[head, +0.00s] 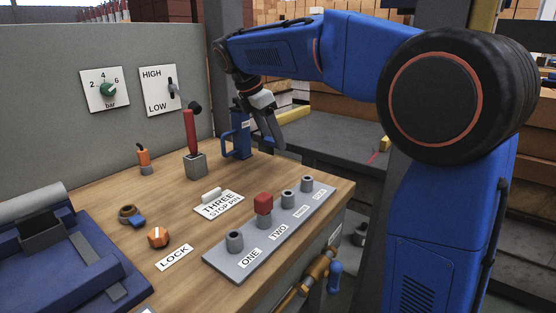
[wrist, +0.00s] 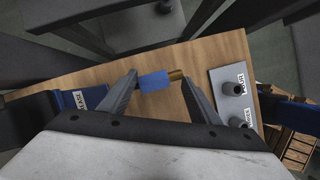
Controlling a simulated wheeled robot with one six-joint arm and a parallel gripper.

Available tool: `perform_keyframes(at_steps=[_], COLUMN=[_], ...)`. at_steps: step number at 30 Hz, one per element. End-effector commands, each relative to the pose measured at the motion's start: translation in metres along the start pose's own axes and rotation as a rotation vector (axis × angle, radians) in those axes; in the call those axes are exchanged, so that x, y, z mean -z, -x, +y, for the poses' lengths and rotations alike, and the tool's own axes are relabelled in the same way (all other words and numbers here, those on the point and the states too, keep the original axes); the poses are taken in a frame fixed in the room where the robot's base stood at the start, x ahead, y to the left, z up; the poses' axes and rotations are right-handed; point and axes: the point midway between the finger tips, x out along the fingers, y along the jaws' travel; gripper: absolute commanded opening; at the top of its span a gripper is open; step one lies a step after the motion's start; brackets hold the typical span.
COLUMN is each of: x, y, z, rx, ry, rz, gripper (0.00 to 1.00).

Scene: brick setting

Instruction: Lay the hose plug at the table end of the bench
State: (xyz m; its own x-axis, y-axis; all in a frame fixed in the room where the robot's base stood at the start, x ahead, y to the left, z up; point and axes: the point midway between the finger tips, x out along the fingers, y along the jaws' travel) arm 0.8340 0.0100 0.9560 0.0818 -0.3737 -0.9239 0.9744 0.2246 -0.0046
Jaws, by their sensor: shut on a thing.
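The hose plug (wrist: 154,82), a blue block with a brass tip (wrist: 176,75), is between the fingers of my gripper (wrist: 160,78) in the wrist view. My gripper is shut on it, over the wooden bench top. The wooden bench (head: 165,185) ends at the right, close to a grey table (head: 335,148). Whether the plug touches the wood cannot be told.
A grey strip of sockets (head: 222,259) runs along the bench's front edge, one with a red cap (head: 263,203). Bare wood lies around my gripper.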

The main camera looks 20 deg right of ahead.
Motion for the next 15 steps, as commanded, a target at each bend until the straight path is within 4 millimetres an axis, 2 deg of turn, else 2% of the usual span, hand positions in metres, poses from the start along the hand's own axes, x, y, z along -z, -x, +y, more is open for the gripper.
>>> perform_keyframes(at_steps=[3,10,15], x=[0.006,0.012,0.020], y=[-0.015,-0.028,-0.049], z=[-0.001,0.000,-0.001], rx=[0.001,0.001,0.002], ry=[0.001,0.001,0.001], rz=[0.000,0.000,0.000], gripper=[0.30,0.30,0.30])
